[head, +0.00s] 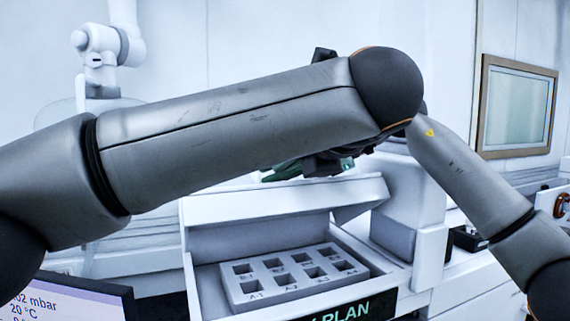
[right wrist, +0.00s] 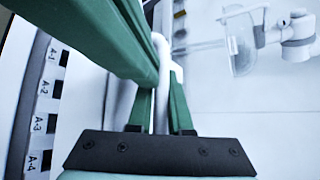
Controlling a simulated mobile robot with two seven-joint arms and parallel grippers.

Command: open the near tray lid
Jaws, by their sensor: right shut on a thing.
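The near tray (head: 192,285) is a white box in the head view. Its white lid (head: 270,205) is raised and tilted above it, so the inside shows. My right gripper (head: 305,168), dark with green fingers, is at the lid's upper edge, partly hidden behind my left arm. In the right wrist view its fingers (right wrist: 161,105) are shut around a slim white bar (right wrist: 160,75), seemingly the lid's handle. My left arm crosses the head view in front; its gripper does not show.
A grey slotted rack (head: 235,293) with labelled slots sits inside the tray. A white instrument (head: 410,195) stands close on the right. A screen (head: 70,300) is at the lower left. A white jointed arm (head: 100,45) stands at the back left.

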